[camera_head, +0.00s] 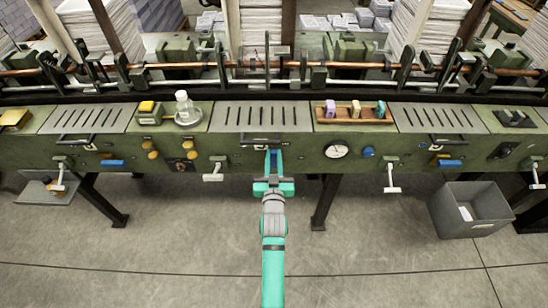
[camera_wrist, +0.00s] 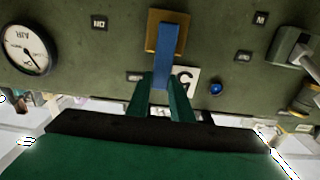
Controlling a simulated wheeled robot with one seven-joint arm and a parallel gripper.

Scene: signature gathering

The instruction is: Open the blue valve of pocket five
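The blue valve (camera_wrist: 167,42) is a flat blue lever on a brass-coloured square mount on the green panel. In the wrist view it runs up and down the picture, next to a white label (camera_wrist: 186,78) with a 5, seen upside down. My gripper (camera_wrist: 160,84) has one dark green finger on each side of the lever's free end. The fingers look close against it, with a gap about as wide as the lever. In the head view my teal gripper (camera_head: 273,163) meets the panel at the middle pocket and hides most of this valve.
A gauge (camera_wrist: 26,47) and a small blue knob (camera_wrist: 216,89) sit beside the valve. Other blue levers (camera_head: 112,162) (camera_head: 449,163) on the panel lie horizontal. White-handled cranks (camera_head: 214,172) (camera_head: 391,180) stick out from the front. A grey bin (camera_head: 470,208) stands on the floor at right.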

